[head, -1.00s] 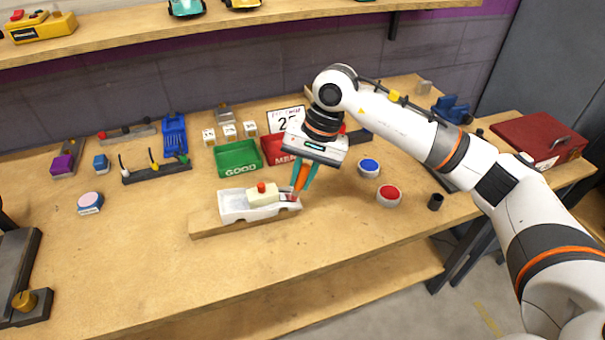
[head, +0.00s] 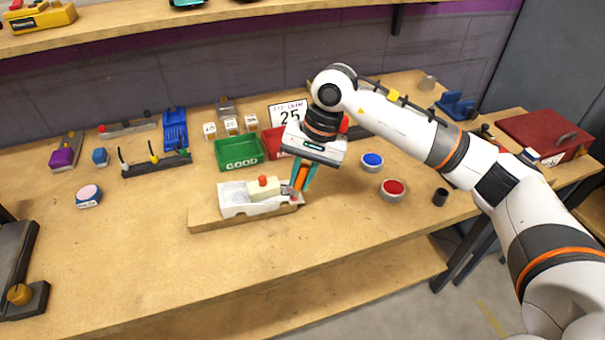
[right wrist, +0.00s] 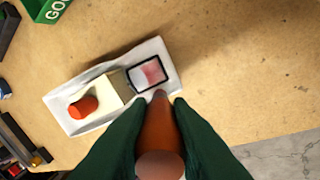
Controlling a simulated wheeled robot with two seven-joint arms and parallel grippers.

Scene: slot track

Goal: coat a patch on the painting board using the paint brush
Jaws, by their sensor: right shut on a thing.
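A white truck-shaped body (head: 234,201) lies on a low wooden board (head: 210,223) at the table's middle. It carries a cream block (head: 262,189) with a red knob. At its right end a black-framed patch (right wrist: 151,74) shows in the right wrist view, pale with a reddish smear. My right gripper (head: 303,179) is shut on the orange handle of the paint brush (right wrist: 160,130), between green fingers. The brush points down at the patch's edge; its tip is small, and I cannot tell whether it touches. My left gripper is not in view.
A green bin (head: 238,152) and a red bin (head: 272,143) stand close behind. A blue-topped can (head: 371,162) and a red-topped can (head: 392,190) stand right of the gripper. A shelf (head: 200,22) runs overhead at the back.

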